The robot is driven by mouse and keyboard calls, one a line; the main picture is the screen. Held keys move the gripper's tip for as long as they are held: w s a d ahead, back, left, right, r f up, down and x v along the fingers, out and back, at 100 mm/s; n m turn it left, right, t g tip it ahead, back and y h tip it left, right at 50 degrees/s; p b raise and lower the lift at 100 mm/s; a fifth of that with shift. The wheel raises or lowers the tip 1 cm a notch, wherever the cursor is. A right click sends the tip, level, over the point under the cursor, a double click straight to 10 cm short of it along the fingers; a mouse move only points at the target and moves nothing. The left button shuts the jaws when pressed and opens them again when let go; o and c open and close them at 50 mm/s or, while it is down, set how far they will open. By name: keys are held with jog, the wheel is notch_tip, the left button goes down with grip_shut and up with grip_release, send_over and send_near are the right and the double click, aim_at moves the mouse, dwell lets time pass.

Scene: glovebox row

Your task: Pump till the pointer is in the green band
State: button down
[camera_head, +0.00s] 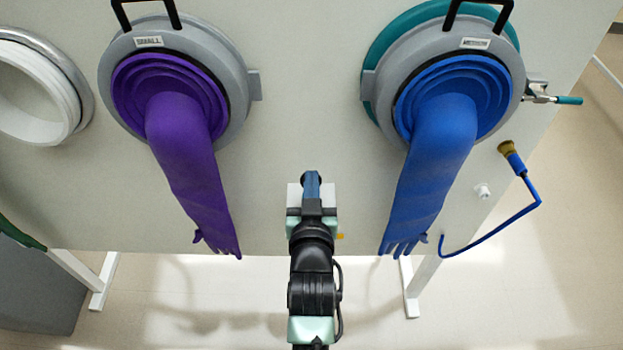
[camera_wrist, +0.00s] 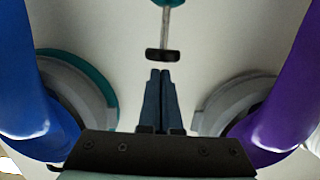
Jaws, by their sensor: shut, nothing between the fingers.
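My gripper (camera_head: 312,178) is in front of the pale panel between the two hanging gloves, its fingers together and empty. In the wrist view my gripper (camera_wrist: 160,74) points at a short black crossbar (camera_wrist: 163,55) on the end of a thin metal rod (camera_wrist: 165,28). The rod leads to a teal part (camera_wrist: 168,3) cut off by the top edge. The bar looks like a pump handle. It appears just beyond the fingertips with a small gap; I cannot tell the depth. No gauge, pointer or green band is visible in either view.
A purple glove (camera_head: 188,160) hangs from the left port, labelled SMALL. A blue glove (camera_head: 434,170) hangs from the right port, labelled MEDIUM. A white ring port (camera_head: 62,92) is at far left. A bent blue hose (camera_head: 527,210) with a brass end sticks out at right.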

jog(key=shift+f, duration=0.2)
notch_tip(320, 180, down, 5)
jog(key=b, duration=0.3)
jog(key=shift+b, duration=0.35)
jog(key=shift+r, duration=0.1)
